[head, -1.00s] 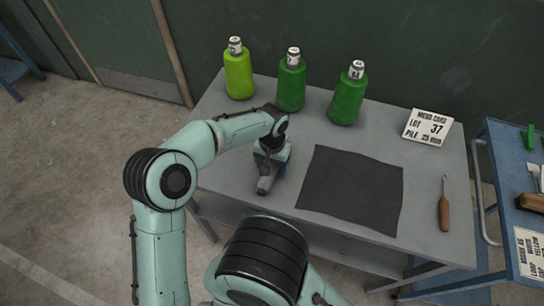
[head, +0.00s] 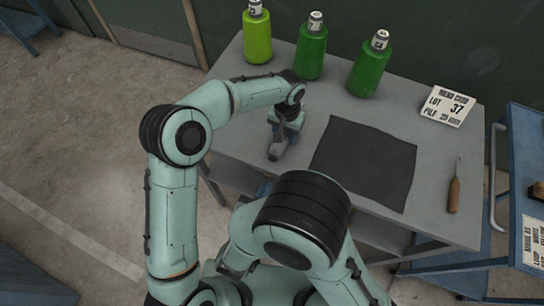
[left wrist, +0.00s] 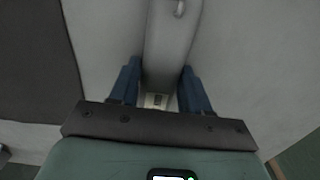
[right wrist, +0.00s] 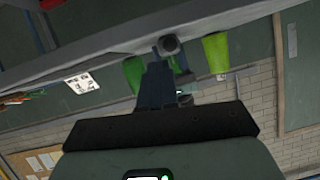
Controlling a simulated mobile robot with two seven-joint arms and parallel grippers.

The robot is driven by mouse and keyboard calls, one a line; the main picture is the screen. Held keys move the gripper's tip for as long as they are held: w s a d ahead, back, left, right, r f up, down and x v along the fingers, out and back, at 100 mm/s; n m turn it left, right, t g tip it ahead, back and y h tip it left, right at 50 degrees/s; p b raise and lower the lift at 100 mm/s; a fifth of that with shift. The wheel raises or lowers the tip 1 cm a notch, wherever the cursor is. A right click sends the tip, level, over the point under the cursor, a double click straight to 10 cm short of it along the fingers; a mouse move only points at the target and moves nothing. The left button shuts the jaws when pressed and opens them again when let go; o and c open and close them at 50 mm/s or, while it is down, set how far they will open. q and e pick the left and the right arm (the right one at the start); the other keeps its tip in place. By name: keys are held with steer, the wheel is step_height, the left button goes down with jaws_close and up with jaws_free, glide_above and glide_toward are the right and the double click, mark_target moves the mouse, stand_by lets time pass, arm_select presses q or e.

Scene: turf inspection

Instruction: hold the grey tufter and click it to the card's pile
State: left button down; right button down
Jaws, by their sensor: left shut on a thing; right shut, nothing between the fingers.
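The grey tufter (head: 279,147) is at the left part of the grey bench, left of the dark mat. My left gripper (head: 286,122) comes down over its rear end and is shut on it. In the left wrist view the tufter's grey body (left wrist: 172,45) runs between the two blue fingers (left wrist: 160,88), with a small pale window whose marks I cannot read. I cannot tell whether the tufter touches the bench. The white card (head: 448,107) stands at the bench's back right, showing lot 37; its pile figure is too small to read surely.
Three green bottles stand along the back: a light one (head: 257,38), a middle one (head: 310,52) and a right one (head: 368,70). The dark mat (head: 365,163) fills the middle. A wooden-handled hook tool (head: 454,190) lies right. A blue cart (head: 525,150) stands beside the bench.

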mark_target(272, 159)
step_height(272, 159, up, 6)
steer(key=s+n+g+y, duration=0.1)
steer(key=n+g+y, duration=0.4)
steer(key=n, duration=1.1)
steer(key=shift+d+g, duration=0.4)
steer(key=x, duration=0.3)
steer(key=w+d+x, duration=0.1)
steer(key=x, duration=0.3)
steer(key=w+r+x, duration=0.1)
steer(key=x, duration=0.3)
steer(key=shift+w+d, duration=0.1)
steer(key=shift+d, duration=0.05)
steer(key=shift+w+d, duration=0.15)
steer(key=shift+w, duration=0.3)
